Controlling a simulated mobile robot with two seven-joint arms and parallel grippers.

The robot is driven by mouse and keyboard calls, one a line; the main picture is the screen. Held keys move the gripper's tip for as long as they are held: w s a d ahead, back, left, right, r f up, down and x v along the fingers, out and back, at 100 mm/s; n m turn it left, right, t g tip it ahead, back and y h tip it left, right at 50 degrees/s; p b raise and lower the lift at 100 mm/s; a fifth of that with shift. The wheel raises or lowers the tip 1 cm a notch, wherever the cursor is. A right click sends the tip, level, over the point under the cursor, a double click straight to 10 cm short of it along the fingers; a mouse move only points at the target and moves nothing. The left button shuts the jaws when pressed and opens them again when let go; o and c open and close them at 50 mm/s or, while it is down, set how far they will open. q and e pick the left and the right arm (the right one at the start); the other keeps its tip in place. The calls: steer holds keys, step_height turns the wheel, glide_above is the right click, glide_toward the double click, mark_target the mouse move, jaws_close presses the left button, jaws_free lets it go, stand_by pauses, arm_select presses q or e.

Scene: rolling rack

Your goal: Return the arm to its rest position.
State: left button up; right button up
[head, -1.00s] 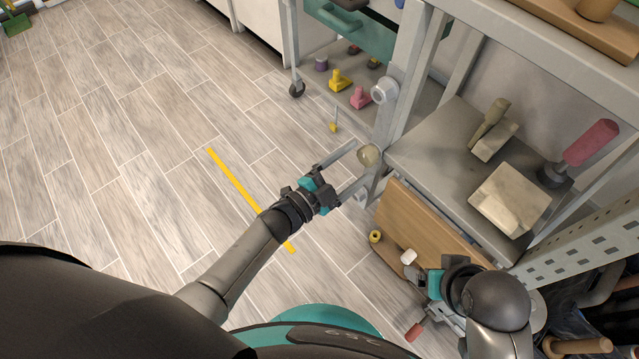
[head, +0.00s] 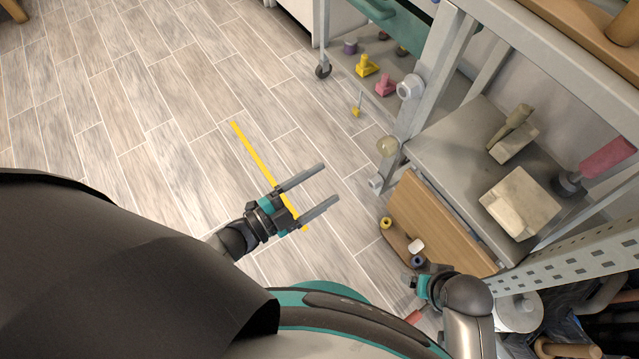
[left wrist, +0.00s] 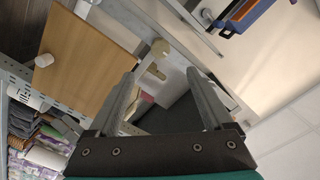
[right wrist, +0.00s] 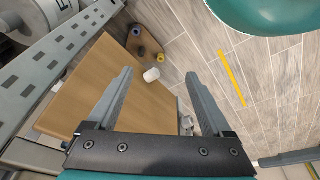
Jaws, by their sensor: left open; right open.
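My left gripper (head: 318,190) is open and empty over the bare floor in the head view, its two fingers pointing right toward the rack. It is clear of the rack's grey post. In the left wrist view its fingers (left wrist: 160,95) spread apart with nothing held between them. My right gripper is low beside the wooden panel (head: 432,222) in the head view, its fingers mostly hidden there. In the right wrist view its fingers (right wrist: 160,90) are apart and empty, with the wooden panel (right wrist: 80,90) and a white knob (right wrist: 151,75) beyond.
The grey rack shelf (head: 450,145) holds pale blocks (head: 522,203) and a red-handled tool (head: 605,158). A yellow strip (head: 258,160) marks the floor, and the floor at left is clear.

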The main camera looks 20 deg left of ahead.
stand_by(0.4)
arm_select(q)
steer(key=s+a+f+n+g+y+p, duration=0.45)
steer(key=a+f+n+y, duration=0.35)
steer(key=f, duration=0.4)
steer(key=s+a+f+n+g+y+p, duration=0.1)
steer(key=s+f+n+g, duration=0.1)
steer(key=s, duration=0.3)
steer(key=s+a+f+n+g+y+p, duration=0.1)
steer(key=s+a+f+n+g+p, duration=0.1)
steer(key=s, duration=0.4)
steer(key=s+a+f+n+g+y+p, duration=0.1)
steer(key=s+f+n+g+p, duration=0.1)
steer(key=s, duration=0.4)
steer(key=shift+a+g, duration=0.3)
steer(key=shift+g, duration=0.55)
arm_select(e)
steer(key=s+d+f+h, duration=0.1)
steer(key=s+d+f, duration=0.6)
steer(key=s+f, duration=0.3)
steer(key=shift+s+d+f+g, duration=0.3)
steer(key=shift+s+d+f, duration=0.05)
steer(key=shift+s, duration=0.8)
arm_select(q)
steer(key=shift+s, duration=0.1)
